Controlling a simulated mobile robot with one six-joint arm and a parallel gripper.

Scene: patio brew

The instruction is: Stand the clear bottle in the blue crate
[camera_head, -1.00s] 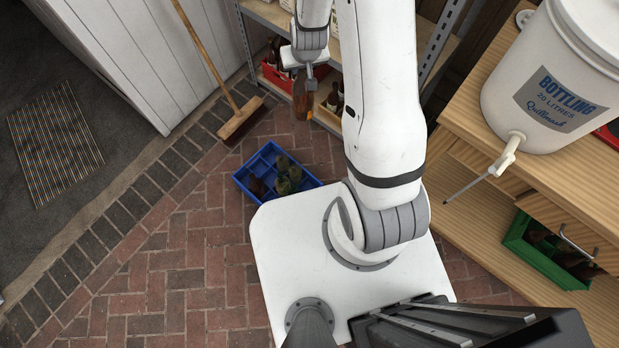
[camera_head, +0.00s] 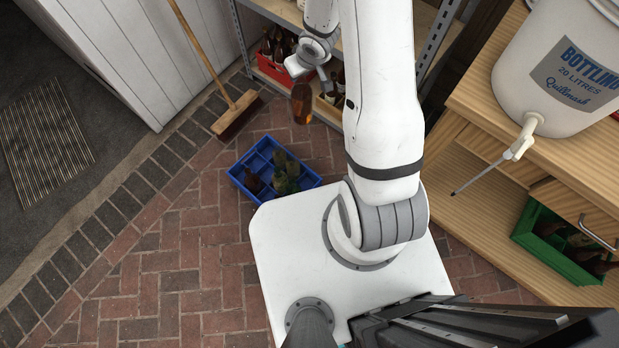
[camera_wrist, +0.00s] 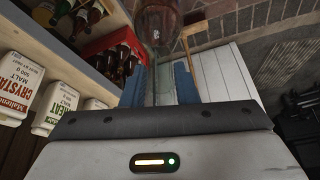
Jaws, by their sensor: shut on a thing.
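My gripper (camera_head: 308,76) is shut on a glass bottle (camera_head: 302,104), which hangs below it over the brick floor near the shelf. The bottle looks see-through in the wrist view (camera_wrist: 158,24), where the gripper's fingers (camera_wrist: 165,82) reach toward it; in the head view it has a reddish-brown tint. The blue crate (camera_head: 241,189) stands on the floor, nearer to my base than the bottle. It has divided compartments, with brown and green bottles in some and others empty. The bottle is outside the crate, apart from it.
A red crate (camera_head: 267,70) of brown bottles sits on the low shelf behind the gripper. A broom (camera_head: 236,112) leans at the left. A white bottling bucket (camera_head: 545,90) stands on the wooden bench at the right, with a green crate (camera_head: 533,246) below.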

